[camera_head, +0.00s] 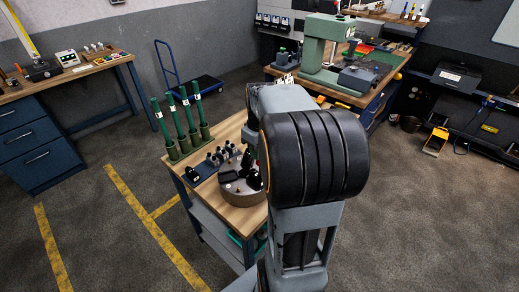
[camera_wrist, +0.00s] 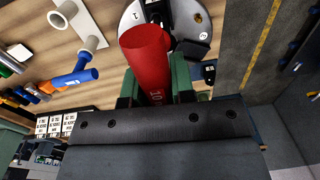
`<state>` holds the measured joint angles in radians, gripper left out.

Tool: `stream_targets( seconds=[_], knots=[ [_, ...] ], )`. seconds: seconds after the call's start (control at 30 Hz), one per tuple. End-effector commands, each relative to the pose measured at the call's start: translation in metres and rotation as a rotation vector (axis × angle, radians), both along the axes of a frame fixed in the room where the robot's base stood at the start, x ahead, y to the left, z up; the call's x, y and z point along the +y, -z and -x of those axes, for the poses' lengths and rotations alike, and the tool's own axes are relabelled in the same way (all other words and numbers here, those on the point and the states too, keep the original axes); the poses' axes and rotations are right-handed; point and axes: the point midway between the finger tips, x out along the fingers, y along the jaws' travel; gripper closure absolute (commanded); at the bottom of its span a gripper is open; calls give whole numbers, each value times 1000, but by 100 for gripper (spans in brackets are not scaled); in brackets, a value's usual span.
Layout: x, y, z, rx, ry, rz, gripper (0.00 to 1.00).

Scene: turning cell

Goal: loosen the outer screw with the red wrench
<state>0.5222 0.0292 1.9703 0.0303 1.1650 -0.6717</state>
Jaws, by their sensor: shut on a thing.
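The red wrench (camera_wrist: 146,48) shows in the wrist view as a thick red cylinder marked "10". My gripper (camera_wrist: 156,88) is shut on it, with a green finger on each side. The wrench's far end lies in front of a round grey chuck (camera_wrist: 130,19) with black jaws; I cannot tell whether it touches a screw. The outer screw is not clearly visible. In the head view the chuck (camera_head: 236,197) sits on the wooden cart top, and my arm hides the gripper and wrench.
In the head view, several upright green bars (camera_head: 174,125) stand at the cart's back left. A drill-press bench (camera_head: 385,95) stands behind.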

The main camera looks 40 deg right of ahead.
Motion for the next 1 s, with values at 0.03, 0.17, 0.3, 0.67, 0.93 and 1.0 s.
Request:
stream_targets(
  seconds=[0.03,0.17,0.3,0.67,0.93,1.0],
  knots=[
    [0,0,0,1,1,0,100],
    [0,0,0,0,65,0,100],
    [0,0,0,0,123,0,100],
    [0,-11,0,-1,123,0,100],
    [0,-23,0,-1,123,0,100],
    [0,-26,0,-1,123,0,100]
  ],
)
